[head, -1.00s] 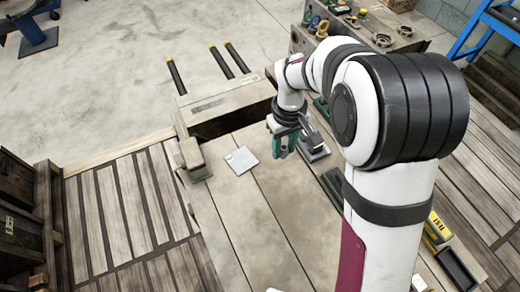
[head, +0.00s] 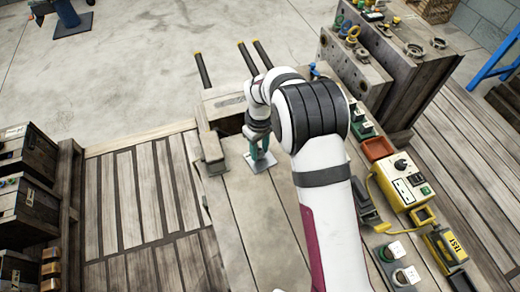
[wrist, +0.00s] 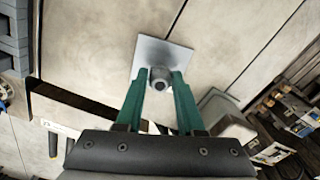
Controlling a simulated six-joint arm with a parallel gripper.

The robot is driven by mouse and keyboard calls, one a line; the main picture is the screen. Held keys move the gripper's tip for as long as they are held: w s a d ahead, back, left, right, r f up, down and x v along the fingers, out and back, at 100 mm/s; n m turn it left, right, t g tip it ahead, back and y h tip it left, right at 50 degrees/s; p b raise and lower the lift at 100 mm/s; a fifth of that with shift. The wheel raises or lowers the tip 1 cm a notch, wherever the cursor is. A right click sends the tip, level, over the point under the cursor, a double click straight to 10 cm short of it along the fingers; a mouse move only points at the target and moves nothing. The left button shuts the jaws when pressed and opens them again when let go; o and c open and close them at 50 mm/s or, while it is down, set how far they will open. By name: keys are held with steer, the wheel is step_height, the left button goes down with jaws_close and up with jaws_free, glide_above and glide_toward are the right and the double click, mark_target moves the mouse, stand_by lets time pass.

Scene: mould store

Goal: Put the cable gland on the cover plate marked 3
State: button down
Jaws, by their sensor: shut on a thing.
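My gripper (wrist: 160,82) is shut on a small dark grey, rounded piece, taken as the cable gland (wrist: 160,76), between its green fingertips. In the wrist view the gland is seen against a flat, light grey square plate (wrist: 176,52). In the head view my gripper (head: 261,161) is over the same plate (head: 257,167), and its fingers hide part of it. Whether the gland touches the plate cannot be told. No number can be read on the plate, so its mark is unclear. The gland is hidden in the head view.
A grey block (head: 214,167) stands close left of the plate. To the right are an orange-red tray (head: 378,148), a yellow control box (head: 403,184) and a yellow tester (head: 446,246). The bench top (head: 262,225) in front of the plate is clear.

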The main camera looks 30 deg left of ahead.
steer(key=shift+f, duration=0.35)
steer(key=c, duration=0.5)
jaws_free()
steer(key=shift+f, duration=0.1)
